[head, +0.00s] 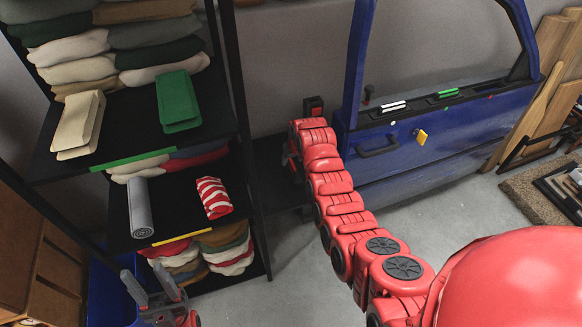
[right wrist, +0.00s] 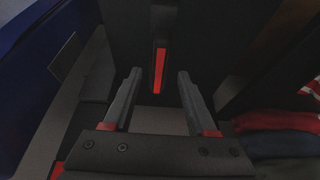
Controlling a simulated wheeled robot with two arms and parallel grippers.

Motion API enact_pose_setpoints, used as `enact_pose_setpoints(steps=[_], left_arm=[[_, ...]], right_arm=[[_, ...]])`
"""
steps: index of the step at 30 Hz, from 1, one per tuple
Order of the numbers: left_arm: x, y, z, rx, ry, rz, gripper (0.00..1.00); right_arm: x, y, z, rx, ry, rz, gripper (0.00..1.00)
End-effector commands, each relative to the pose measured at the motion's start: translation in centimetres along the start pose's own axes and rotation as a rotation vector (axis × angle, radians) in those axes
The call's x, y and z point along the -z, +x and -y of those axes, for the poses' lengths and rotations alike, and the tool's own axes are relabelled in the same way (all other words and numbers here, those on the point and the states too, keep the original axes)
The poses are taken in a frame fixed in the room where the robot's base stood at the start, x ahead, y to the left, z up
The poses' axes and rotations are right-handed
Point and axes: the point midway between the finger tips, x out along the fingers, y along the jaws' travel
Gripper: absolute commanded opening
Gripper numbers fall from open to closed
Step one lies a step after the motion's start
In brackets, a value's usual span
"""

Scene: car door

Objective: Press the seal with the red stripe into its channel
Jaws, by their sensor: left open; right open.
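The seal with the red stripe (right wrist: 159,70) shows in the right wrist view as a dark, narrow piece with a bright red strip. It lies ahead, between the fingertips in the picture; I cannot tell the remaining distance. My right gripper (right wrist: 159,74) is open and empty. In the head view its arm reaches to the near left end of the blue car door (head: 420,165), and its fingers are hidden. The door's ledge carries a white-striped seal (head: 393,107), a green-striped seal (head: 447,94) and a red dot (head: 490,96). My left gripper (head: 148,276) is open and empty at the lower left.
A black shelf (head: 60,150) with folded cloths, a grey roll (head: 141,208) and a red-and-white striped cloth (head: 214,197) stands at left. Wooden boards (head: 550,90) lean at right. A brown mat (head: 540,195) lies on the floor. Floor before the door is clear.

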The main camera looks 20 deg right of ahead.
Motion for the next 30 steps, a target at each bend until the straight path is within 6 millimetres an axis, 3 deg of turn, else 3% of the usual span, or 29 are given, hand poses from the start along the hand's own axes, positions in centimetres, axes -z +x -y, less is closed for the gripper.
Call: enact_pose_setpoints(steps=[12,24,30], left_arm=[[0.0,-0.2,0.0,0.0,0.0,0.0,0.5],[0.0,-0.2,0.0,0.0,0.0,0.0,0.5],[0.0,-0.2,0.0,0.0,0.0,0.0,0.5]], right_arm=[[0.2,3.2,-0.1,0.0,-0.001,0.002,0.57],[0.2,3.6,-0.1,0.0,0.0,-0.002,0.57],[0.2,3.6,-0.2,0.0,0.0,-0.002,0.23]])
